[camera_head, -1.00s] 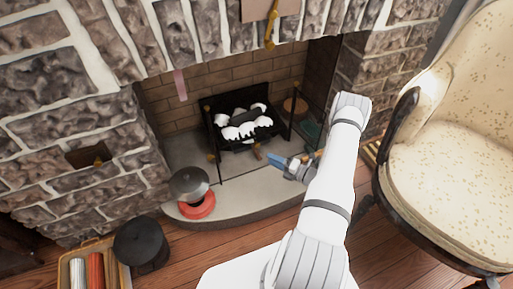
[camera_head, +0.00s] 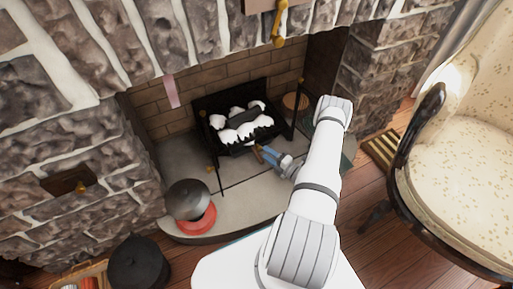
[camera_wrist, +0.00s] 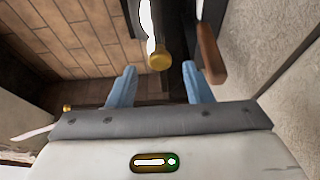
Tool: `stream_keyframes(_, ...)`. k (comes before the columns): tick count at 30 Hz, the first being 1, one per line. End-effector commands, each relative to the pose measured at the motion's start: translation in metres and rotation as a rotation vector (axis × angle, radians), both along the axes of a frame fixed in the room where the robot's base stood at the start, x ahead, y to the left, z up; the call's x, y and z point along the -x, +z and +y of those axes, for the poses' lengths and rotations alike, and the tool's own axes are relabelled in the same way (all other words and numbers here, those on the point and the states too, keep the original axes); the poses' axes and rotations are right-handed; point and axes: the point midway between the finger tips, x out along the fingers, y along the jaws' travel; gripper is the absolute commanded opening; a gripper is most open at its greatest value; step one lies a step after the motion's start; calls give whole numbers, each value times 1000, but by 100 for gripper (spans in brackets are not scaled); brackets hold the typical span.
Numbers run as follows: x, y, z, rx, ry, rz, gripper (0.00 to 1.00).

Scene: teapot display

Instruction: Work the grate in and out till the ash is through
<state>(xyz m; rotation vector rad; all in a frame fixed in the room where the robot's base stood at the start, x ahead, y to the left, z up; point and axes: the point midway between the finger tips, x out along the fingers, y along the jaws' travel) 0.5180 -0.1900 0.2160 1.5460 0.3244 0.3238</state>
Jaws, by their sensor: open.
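The black grate (camera_head: 236,118) stands in the fireplace with dark lumps and white ash (camera_head: 240,131) in it. A brown wooden handle (camera_head: 257,154) sticks out low at its front. My gripper (camera_head: 266,153) is at that handle, with its blue fingers apart. In the wrist view my gripper (camera_wrist: 160,86) is open. The wooden handle (camera_wrist: 209,50) shows just beside and past the right finger's tip, not centred between the fingers. A brass knob (camera_wrist: 160,61) on a dark bar appears between the fingertips. I cannot tell whether a finger touches the handle.
A grey pot (camera_head: 188,198) and a red ring (camera_head: 195,220) are on the stone hearth at left. A black bucket (camera_head: 138,262) stands on the floor. A cream armchair (camera_head: 472,160) is at right. A brass-tipped post (camera_head: 297,105) rises at the grate's right.

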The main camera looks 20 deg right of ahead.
Motion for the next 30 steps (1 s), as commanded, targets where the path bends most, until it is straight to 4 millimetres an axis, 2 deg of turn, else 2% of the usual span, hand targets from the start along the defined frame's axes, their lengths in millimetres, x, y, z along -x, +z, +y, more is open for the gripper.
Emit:
stream_keyframes(3, -20, -3, 11, 1, 8, -1, 46)
stream_keyframes(9, -43, -2, 23, 0, 10, -1, 46)
stream_keyframes(20, -50, 0, 26, -1, 9, 0, 46)
stream_keyframes(30, -50, 0, 27, -1, 10, 0, 19)
